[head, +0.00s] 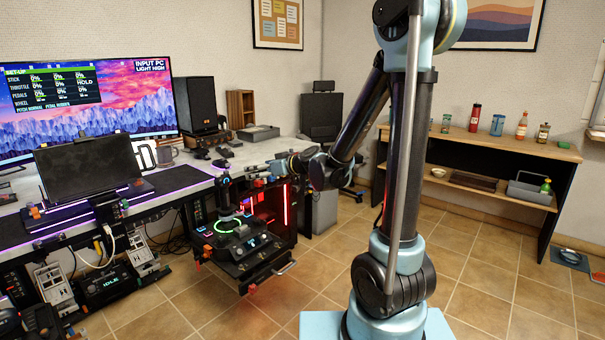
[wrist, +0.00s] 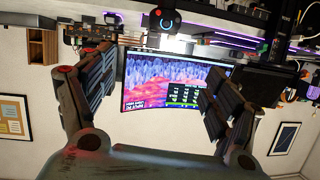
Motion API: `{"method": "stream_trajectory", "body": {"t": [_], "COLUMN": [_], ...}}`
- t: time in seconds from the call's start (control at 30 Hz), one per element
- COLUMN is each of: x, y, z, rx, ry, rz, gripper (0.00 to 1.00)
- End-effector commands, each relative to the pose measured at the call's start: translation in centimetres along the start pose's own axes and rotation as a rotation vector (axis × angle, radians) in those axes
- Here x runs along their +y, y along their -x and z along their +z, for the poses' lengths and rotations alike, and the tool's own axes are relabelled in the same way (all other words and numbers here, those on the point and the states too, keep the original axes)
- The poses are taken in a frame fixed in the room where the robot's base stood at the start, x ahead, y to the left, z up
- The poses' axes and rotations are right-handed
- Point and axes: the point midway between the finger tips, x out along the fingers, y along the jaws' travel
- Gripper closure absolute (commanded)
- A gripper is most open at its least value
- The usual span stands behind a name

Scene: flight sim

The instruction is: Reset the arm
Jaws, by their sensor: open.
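My arm rises on the right side of the head view and bends down toward the desk. My gripper (head: 268,170) is at its end, just right of a black flight stick (head: 225,195) with a green glowing ring at its base. In the wrist view, which looks upside down, the two dark fingers of my gripper (wrist: 160,68) are spread apart. Nothing is held between them; the background monitor shows through the gap. A dark rounded device with a blue arc (wrist: 163,22) shows beyond the fingertips. The exact gap between gripper and stick is unclear.
The desk (head: 250,150) holds a large monitor (head: 85,95), a dark laptop-like screen (head: 88,165) and a speaker (head: 196,103). A wooden shelf (head: 480,140) with bottles stands at the right wall. Tiled floor (head: 480,290) is open between them.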

Motion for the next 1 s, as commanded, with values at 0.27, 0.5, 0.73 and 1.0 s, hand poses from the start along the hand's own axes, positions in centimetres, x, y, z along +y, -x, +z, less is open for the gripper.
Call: {"method": "stream_trajectory", "body": {"t": [0.27,0.5,0.73,1.0], "x": [0.1,0.0,-0.3,-1.1], "y": [6.8,12.9,19.1,26.7], "z": [3.0,6.7,11.0,16.4], "rx": [-0.175,-0.338,-0.497,-0.678], "ry": [-0.072,-0.158,-0.259,-0.395], "rz": [0.035,0.098,0.191,0.343], "gripper": [0.18,0.18,0.18,0.18]}}
